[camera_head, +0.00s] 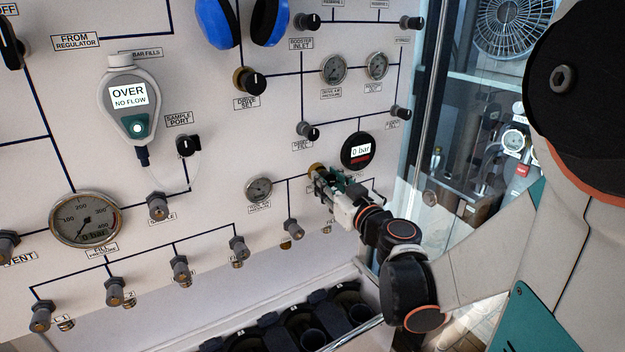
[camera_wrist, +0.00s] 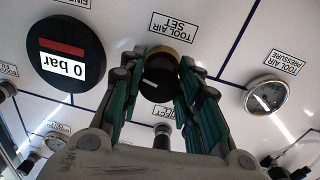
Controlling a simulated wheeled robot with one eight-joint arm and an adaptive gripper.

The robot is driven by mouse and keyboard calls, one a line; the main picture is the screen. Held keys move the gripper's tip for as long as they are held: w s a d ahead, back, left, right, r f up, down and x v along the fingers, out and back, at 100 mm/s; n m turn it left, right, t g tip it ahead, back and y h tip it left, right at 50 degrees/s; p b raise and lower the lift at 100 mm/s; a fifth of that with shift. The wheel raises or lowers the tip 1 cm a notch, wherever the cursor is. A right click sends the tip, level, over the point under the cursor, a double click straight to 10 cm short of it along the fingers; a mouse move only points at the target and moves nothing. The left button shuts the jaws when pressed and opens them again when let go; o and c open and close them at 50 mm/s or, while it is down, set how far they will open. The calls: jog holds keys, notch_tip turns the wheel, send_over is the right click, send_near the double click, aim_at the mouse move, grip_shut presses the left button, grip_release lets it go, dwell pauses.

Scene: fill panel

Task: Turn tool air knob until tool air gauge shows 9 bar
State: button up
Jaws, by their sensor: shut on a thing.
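The tool air knob (camera_wrist: 157,84) is black with a brass-coloured collar and a pale pointer mark, under an upside-down "TOOL AIR SET" label in the wrist view. My gripper (camera_wrist: 160,92) is shut on it, one green-padded finger on each side. In the head view my gripper (camera_head: 326,183) reaches the panel and hides most of the knob; only a bit of brass collar shows. The tool air gauge (camera_wrist: 267,97) is a small round dial labelled "TOOL AIR PRESSURE". It also shows in the head view (camera_head: 258,189); its needle is too small to read surely.
A black round digital display (camera_head: 361,150) reads "0 bar" close above my gripper; it also shows in the wrist view (camera_wrist: 65,58). A small knob (camera_head: 308,132) is above, and a fitting (camera_head: 293,229) is below left. A glass door stands right of the panel.

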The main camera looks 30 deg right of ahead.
jog(key=shift+c, duration=0.8)
jog(key=shift+m, duration=0.3)
jog(key=shift+m, duration=1.2)
jog(key=m, duration=0.5)
jog(key=shift+g, duration=0.3)
jog(key=m, duration=0.3)
jog(key=shift+m+y, duration=0.3)
jog(key=shift+a+m, duration=0.1)
jog(key=shift+m, duration=1.7)
